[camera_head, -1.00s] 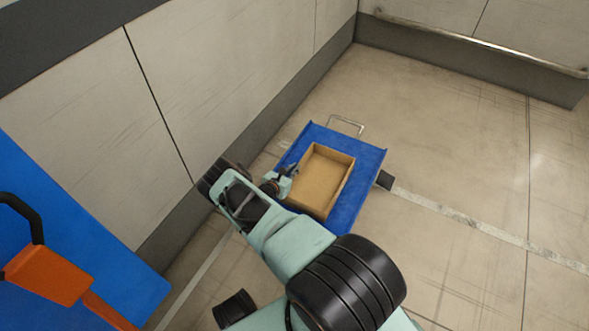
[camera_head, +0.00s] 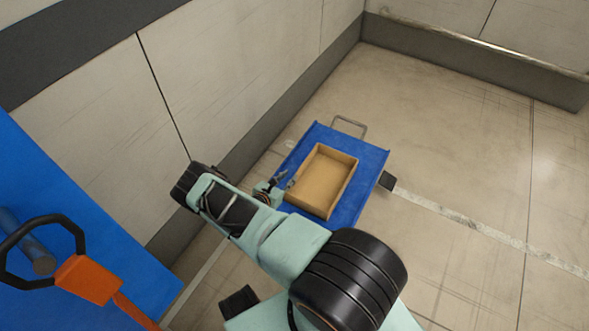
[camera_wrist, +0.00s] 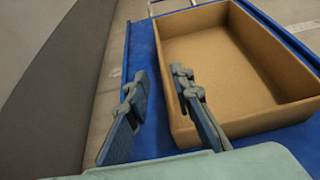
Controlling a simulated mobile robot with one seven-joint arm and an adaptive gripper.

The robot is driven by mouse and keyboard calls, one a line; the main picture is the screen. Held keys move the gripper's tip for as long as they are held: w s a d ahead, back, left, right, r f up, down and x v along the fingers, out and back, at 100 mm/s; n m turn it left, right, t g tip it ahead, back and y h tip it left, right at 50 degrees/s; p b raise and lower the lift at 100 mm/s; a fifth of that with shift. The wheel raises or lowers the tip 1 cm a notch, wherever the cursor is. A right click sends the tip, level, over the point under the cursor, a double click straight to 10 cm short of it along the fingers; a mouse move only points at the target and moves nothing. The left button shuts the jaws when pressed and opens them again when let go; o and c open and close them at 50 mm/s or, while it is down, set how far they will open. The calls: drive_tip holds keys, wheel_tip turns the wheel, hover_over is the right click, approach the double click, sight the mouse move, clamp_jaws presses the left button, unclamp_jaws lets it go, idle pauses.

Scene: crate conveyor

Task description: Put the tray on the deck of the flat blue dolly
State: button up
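The tray (camera_head: 324,182) is a shallow, empty tan box. It rests flat on the deck of the flat blue dolly (camera_head: 369,168), within the deck's edges. My gripper (camera_head: 282,182) is at the tray's left side, low over the deck. In the wrist view the gripper (camera_wrist: 160,76) has its two fingers apart with nothing clamped between them. The right finger overlaps the near left wall of the tray (camera_wrist: 225,65) in the picture; whether it touches is unclear. The left finger is over the blue deck (camera_wrist: 140,60).
A wall (camera_head: 220,70) with a dark base strip runs close along the dolly's left side. The dolly has a wire handle (camera_head: 350,122) at its far end. A blue surface (camera_head: 75,170) with an orange and black handle is at the left. The floor (camera_head: 460,150) at right is clear.

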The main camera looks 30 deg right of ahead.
drive_tip(key=shift+v, duration=1.45)
drive_tip(key=shift+w+r, duration=0.1)
drive_tip(key=shift+w, duration=0.05)
